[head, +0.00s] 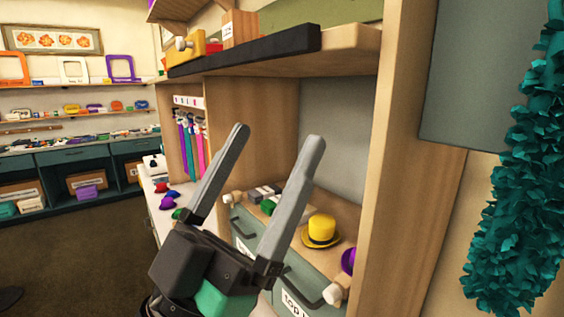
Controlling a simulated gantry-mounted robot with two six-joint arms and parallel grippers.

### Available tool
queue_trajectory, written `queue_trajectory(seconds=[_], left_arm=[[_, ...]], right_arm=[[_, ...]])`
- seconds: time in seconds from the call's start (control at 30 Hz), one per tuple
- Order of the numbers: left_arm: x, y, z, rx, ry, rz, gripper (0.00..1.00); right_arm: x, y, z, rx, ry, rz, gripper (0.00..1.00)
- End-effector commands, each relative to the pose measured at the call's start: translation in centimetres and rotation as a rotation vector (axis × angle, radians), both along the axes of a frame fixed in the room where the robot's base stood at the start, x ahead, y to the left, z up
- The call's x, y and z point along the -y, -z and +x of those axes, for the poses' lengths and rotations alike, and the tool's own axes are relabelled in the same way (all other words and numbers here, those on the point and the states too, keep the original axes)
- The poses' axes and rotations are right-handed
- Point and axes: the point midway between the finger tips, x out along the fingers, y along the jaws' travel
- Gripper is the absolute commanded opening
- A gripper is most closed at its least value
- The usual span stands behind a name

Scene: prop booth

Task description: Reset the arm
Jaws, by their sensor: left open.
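My left gripper (277,138) is raised in the middle of the head view, in front of the wooden shelf unit. Its two long grey fingers point up and stand wide apart. Nothing shows between them but the cabinet behind. The fingers and dark gripper body hide part of the shelf and the drawer front below. My right gripper does not show in the head view.
A yellow hat (321,231) and a purple hat (348,261) sit on the unit's lower shelf, right of the gripper. A dark-edged upper shelf (245,52) overhangs. Teal fringe (525,170) hangs at right. Open floor (80,250) lies at left.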

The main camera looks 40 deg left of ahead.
Motion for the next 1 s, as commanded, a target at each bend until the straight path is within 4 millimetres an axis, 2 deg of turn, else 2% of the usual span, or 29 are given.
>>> queue_trajectory(seconds=[0.03, 0.1, 0.37, 0.47, 0.57, 0.67, 0.8, 1.0], left_arm=[[1.3, -0.3, -0.1, -0.013, 0.073, -0.009, 0.95], [2.3, -0.3, -0.1, -0.028, 0.124, -0.012, 0.95], [2.3, -0.4, 0.0, -0.033, 0.127, -0.012, 0.95], [2.2, -1.6, 0.0, -0.033, 0.125, -0.011, 0.95], [2.2, -4.5, 0.0, -0.033, 0.124, -0.011, 0.95], [2.2, -8.8, 0.0, -0.033, 0.124, -0.011, 0.95], [2.2, -15.9, 0.0, -0.033, 0.123, -0.011, 0.95], [2.2, -25.6, 0.0, -0.033, 0.122, -0.011, 0.95]], right_arm=[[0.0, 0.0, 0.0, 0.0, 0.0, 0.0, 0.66], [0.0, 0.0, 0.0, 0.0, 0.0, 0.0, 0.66], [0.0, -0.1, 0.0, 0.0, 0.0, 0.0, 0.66], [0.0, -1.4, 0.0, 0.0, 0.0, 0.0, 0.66], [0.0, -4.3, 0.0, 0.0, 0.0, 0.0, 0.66], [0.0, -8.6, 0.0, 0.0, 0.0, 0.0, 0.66], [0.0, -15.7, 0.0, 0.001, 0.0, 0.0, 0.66], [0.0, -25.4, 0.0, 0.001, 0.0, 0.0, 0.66]])
